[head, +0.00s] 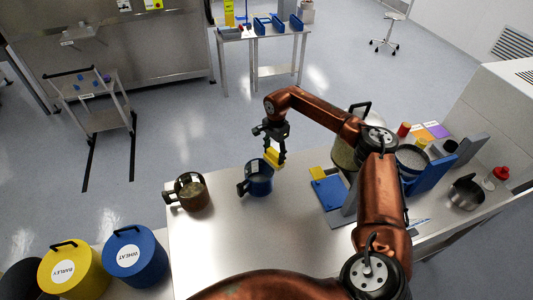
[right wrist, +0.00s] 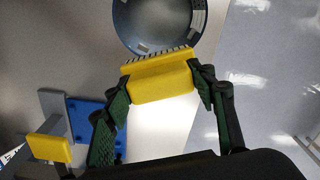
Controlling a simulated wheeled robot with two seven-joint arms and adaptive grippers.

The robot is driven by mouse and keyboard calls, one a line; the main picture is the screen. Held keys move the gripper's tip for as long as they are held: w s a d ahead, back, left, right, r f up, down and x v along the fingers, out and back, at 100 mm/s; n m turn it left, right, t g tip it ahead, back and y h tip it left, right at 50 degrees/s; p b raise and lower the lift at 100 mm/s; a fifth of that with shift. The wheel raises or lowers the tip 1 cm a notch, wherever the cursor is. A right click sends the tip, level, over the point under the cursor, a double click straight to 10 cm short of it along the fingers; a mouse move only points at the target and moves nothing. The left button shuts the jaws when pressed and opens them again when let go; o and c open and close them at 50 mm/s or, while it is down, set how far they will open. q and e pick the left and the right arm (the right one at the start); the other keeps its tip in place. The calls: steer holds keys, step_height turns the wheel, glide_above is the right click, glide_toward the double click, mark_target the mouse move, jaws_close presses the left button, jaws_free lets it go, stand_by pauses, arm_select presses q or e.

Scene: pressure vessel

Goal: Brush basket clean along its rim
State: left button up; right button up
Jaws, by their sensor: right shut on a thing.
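The basket (head: 258,184) is a round blue container with a dark handle on its left, upright on the steel table. In the right wrist view its open round top (right wrist: 142,12) shows at the upper middle, cut by the frame edge. My right gripper (head: 275,147) is shut on a yellow brush (head: 275,158), above the basket's far right rim. In the right wrist view, the gripper (right wrist: 161,82) grips the yellow block (right wrist: 160,86) from both sides, and its dark bristles lie against or just over the near rim; contact cannot be told. My left gripper is out of view.
A brown handled pot (head: 188,191) stands left of the basket. A blue board (head: 329,193) with a yellow block lies to the right, near a large metal pot (head: 345,155). Yellow (head: 74,271) and blue (head: 136,258) lidded bins stand at lower left. The table's front middle is clear.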

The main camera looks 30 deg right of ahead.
steer(key=shift+s+d+f, duration=0.1)
steer(key=shift+s+f, duration=0.05)
steer(key=shift+f, duration=0.1)
